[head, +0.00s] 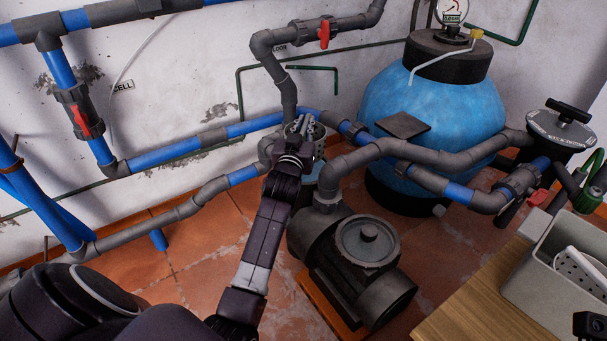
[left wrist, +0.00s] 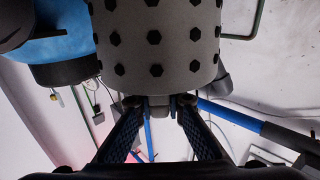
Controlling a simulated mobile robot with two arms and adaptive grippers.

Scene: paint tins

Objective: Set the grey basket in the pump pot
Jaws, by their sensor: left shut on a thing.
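The grey basket (left wrist: 155,45), a perforated cylinder with hexagonal holes, fills the upper middle of the left wrist view. My left gripper (left wrist: 160,104) is shut on its edge. In the head view my left gripper (head: 297,148) reaches to the pipes behind the pump, and part of the basket (head: 314,130) shows just beyond its fingers. The pump pot (head: 312,174) seems to be the part with a pale bluish wall below the gripper, mostly hidden by my arm and the pipes. I cannot tell whether the basket is above its mouth or partly inside. My right gripper is not in view.
Grey and blue pipes surround the gripper, with one rising pipe (head: 288,92) close behind. The dark pump motor (head: 364,262) stands in front, and a large blue tank (head: 440,110) is to the right. A grey bin (head: 540,290) holding a white perforated thing (head: 580,268) sits on a wooden table (head: 470,310).

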